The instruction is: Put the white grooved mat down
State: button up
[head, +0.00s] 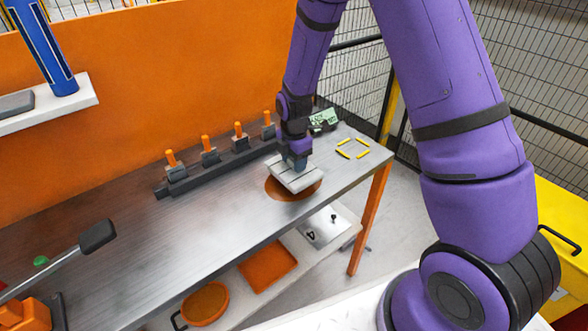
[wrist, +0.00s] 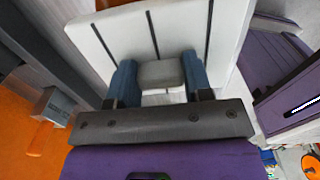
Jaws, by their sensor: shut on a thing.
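The white grooved mat (head: 300,179) is at my gripper (head: 296,162), over the orange round patch (head: 283,194) on the metal bench. In the wrist view the mat (wrist: 122,32) shows dark grooves and a grey block-like grip (wrist: 161,73). My gripper (wrist: 160,78) is shut on that grip, with a blue finger on each side. The mat looks roughly level. I cannot tell whether its underside touches the bench.
A dark rack with several orange-topped pegs (head: 239,138) stands behind the mat. Yellow corner marks (head: 353,148) and a green-white item (head: 323,119) lie to the right. An orange pan (head: 205,303) sits below.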

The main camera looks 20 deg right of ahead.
jog(key=shift+f, duration=1.7)
jog(key=shift+f, duration=0.15)
jog(key=o, duration=0.9)
notch_tip(320, 180, up, 13)
jog(key=shift+f, duration=0.1)
jog(key=s+d+r+m+t, duration=0.1)
jog(key=s+d+r+m, duration=0.1)
jog(key=s+r+m, duration=0.55)
jog(key=s+d+r+m+t, duration=0.2)
jog(key=s+r+m, duration=0.15)
jog(key=r, duration=0.75)
jog(key=s+d+r+m, duration=0.1)
jog(key=s+r+m, duration=0.1)
jog(key=s, duration=0.4)
jog(key=s+d+r+m+t, duration=0.1)
jog(key=s+r+m, duration=0.2)
jog(key=s+m, duration=0.2)
jog(key=s+d+r+m+t, duration=0.1)
jog(key=s+r+m, duration=0.1)
jog(key=s, duration=0.5)
jog(key=shift+s+r+m, duration=0.2)
jog(key=shift+r+m, duration=0.15)
jog(key=shift+m, duration=0.45)
